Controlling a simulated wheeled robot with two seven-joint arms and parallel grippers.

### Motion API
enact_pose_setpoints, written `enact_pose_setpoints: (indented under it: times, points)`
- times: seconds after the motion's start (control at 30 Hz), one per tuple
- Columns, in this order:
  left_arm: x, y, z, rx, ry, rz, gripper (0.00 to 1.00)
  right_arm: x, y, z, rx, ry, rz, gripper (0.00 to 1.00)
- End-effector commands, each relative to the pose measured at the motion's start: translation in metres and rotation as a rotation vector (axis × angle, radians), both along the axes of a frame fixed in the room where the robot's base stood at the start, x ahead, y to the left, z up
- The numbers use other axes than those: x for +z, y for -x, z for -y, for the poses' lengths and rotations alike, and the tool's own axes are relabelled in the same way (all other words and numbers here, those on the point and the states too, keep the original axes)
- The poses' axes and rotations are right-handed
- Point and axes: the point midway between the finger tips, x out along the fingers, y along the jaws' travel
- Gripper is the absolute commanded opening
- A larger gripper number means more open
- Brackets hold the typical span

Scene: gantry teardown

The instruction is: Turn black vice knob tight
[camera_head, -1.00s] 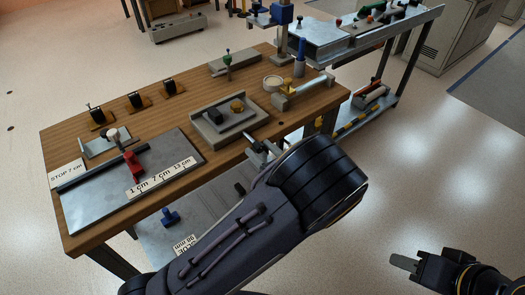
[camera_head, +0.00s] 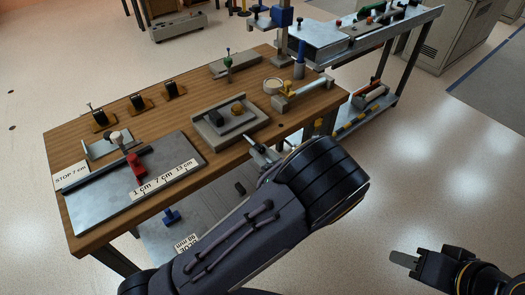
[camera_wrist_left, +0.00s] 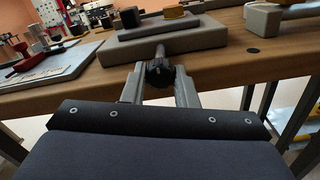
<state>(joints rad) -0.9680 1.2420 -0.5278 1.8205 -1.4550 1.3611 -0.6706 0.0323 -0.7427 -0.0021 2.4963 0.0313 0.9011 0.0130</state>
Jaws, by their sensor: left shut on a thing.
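The grey vice (camera_head: 258,121) sits at the front edge of the wooden bench, with a dark block and a round brass piece on top. In the left wrist view the vice (camera_wrist_left: 200,42) shows its rod running toward me to the black vice knob (camera_wrist_left: 160,72). My left gripper (camera_wrist_left: 160,80) has one finger on each side of the knob and is shut on it. In the head view my left gripper (camera_head: 264,154) is at the bench's front edge and the knob is hard to make out. My right gripper (camera_head: 404,259) hangs away from the bench at lower right; its jaw opening is unclear.
A steel plate (camera_head: 90,205) with a red clamp (camera_head: 137,168) and a "1 cm 7 cm 13 cm" label lies left of the vice. A brass-handled fixture (camera_head: 300,92) stands to the right. A lower shelf is under the bench. The floor at right is clear.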

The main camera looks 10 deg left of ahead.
Motion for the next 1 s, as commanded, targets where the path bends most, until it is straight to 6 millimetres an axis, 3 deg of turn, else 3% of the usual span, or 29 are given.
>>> enact_pose_setpoints:
  times: [0.07, 0.1, 0.23, 0.57, 1.0]
  points:
    - [0.0, 0.0, 0.0, -0.001, -0.002, 0.0, 0.04, -0.001, 0.0, 0.0, 0.0, 0.0, 0.0, 0.36]
    - [0.0, 0.0, 0.0, -0.001, -0.002, 0.0, 0.31, -0.001, 0.0, 0.0, 0.0, 0.0, 0.0, 0.36]
    - [0.0, 0.0, 0.0, -0.001, -0.002, 0.0, 0.48, -0.001, 0.0, 0.0, 0.0, 0.0, 0.0, 0.36]
    - [0.0, 0.002, 0.003, -0.002, -0.001, 0.002, 0.48, -0.001, 0.0, 0.0, 0.0, 0.0, 0.0, 0.36]
    - [-0.001, 0.042, 0.055, -0.003, -0.001, 0.001, 0.48, -0.003, 0.0, 0.0, 0.0, 0.0, 0.0, 0.36]
